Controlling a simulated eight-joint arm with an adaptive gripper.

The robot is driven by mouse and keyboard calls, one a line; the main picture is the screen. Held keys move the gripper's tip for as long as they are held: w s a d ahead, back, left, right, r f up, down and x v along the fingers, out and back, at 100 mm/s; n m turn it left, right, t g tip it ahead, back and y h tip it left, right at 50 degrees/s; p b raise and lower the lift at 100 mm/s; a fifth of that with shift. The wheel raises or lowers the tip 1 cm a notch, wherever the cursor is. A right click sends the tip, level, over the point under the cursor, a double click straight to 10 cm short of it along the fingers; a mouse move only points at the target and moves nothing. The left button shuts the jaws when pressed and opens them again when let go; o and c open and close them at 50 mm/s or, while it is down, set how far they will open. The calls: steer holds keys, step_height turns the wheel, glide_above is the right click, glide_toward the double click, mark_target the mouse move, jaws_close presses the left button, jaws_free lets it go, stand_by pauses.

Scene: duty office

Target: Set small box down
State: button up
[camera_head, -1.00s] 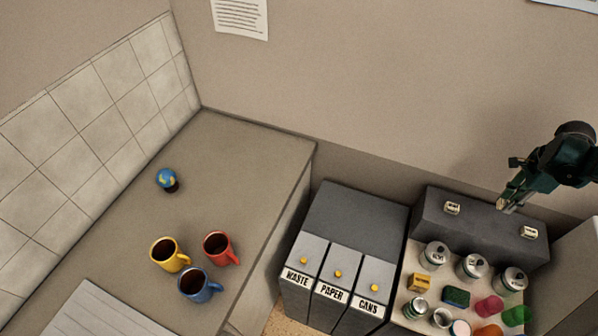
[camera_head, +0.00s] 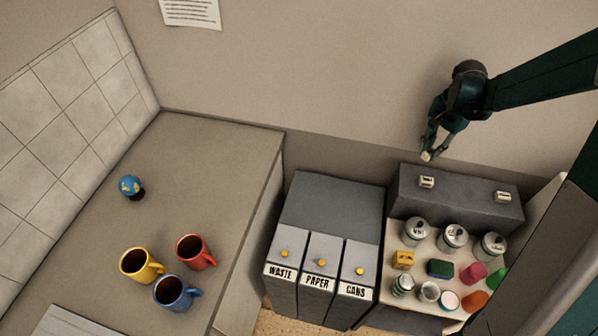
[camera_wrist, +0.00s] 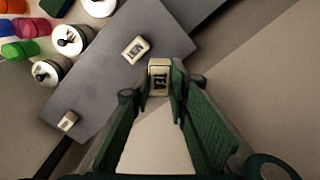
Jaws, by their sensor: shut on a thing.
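My gripper (camera_head: 430,152) is shut on a small cream box (camera_wrist: 158,80) with dark marking on its face. The box also shows at the fingertips in the head view (camera_head: 426,156). It is held in the air above and behind the left end of a grey raised block (camera_head: 455,205). Two similar small cream boxes rest on the block's top, one at left (camera_head: 427,182) and one at right (camera_head: 502,196). In the wrist view the held box appears just past the block's edge, beside the nearer of these boxes (camera_wrist: 135,49).
Bins marked waste, paper and cans (camera_head: 321,275) stand to the left. The block's top is bare between its two boxes.

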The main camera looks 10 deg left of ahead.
steer(key=a+n, duration=0.4)
steer(key=a, duration=1.5)
step_height(320, 180, up, 3)
steer(key=n+p, duration=0.3)
steer(key=n, duration=0.2)
glide_above(226, 179)
steer(key=shift+s+a, duration=0.1)
steer(key=shift+f, duration=3.15)
steer(key=shift+f, duration=1.85)
